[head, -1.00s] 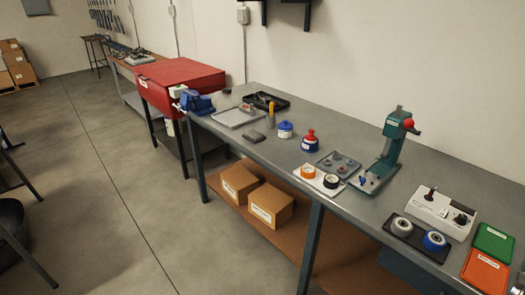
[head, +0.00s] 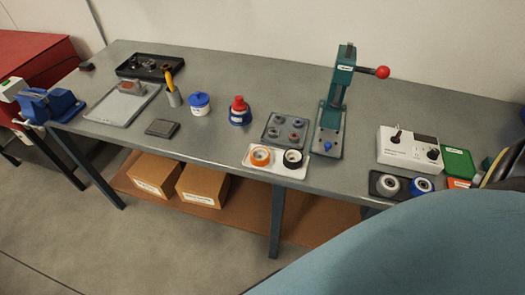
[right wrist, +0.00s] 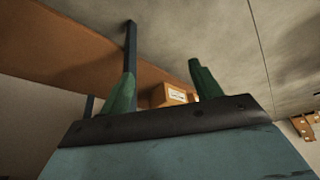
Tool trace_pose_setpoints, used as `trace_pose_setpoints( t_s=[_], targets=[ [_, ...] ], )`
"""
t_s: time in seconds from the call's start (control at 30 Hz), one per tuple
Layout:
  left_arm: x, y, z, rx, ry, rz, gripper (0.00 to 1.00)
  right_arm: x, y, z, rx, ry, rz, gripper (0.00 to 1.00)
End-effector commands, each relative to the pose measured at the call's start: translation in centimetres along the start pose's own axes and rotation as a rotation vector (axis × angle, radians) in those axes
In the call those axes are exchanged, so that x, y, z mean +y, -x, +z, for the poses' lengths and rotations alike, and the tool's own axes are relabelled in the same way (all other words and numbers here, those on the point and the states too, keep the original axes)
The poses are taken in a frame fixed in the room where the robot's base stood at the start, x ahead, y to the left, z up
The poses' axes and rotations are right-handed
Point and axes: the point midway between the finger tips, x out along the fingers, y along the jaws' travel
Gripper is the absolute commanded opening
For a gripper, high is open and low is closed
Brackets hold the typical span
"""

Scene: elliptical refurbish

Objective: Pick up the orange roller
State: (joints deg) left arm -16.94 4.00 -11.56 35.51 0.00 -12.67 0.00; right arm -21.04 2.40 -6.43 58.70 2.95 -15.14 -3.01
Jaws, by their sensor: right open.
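The orange roller (head: 260,156) is a ring lying on a white tray (head: 277,171) near the front edge of the bench in the head view. A black roller (head: 293,159) lies beside it on the same tray. My right gripper (right wrist: 161,70) shows in the right wrist view with its two green fingers apart and nothing between them. That view shows the bench's underside area and floor, not the orange roller. My blue arm covers the lower right of the head view. My left gripper is not in view.
A grey tray of small parts (head: 286,131) and a green press (head: 333,110) stand close behind the rollers. A blue-and-red bottle (head: 240,111) stands to the left. A white control box (head: 407,150) is to the right. Boxes (head: 156,174) sit on the lower shelf.

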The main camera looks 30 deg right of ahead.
Motion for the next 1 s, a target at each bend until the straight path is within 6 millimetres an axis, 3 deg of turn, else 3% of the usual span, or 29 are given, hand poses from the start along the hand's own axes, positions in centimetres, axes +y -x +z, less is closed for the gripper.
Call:
trace_pose_setpoints(
  t_s=[0.03,0.2,0.4,0.6,0.7,0.83,1.0],
  targets=[
    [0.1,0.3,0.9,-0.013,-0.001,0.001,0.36,0.1,1.2,-3.5,0.076,-0.024,0.005,0.64],
    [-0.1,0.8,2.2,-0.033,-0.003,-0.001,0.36,1.9,6.5,-14.0,0.311,-0.086,0.035,0.64],
    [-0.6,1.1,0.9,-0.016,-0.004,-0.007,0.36,5.1,15.8,-23.6,0.566,-0.130,0.092,0.64],
    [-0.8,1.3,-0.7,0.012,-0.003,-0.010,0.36,7.3,23.5,-28.5,0.730,-0.141,0.140,0.64],
    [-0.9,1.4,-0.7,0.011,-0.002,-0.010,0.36,7.8,25.4,-29.4,0.768,-0.141,0.154,0.64],
    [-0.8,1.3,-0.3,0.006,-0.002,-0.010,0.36,8.2,25.7,-30.6,0.787,-0.141,0.159,0.64],
    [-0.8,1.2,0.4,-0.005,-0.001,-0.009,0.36,8.8,23.6,-32.8,0.789,-0.141,0.159,0.64]
  ],
)
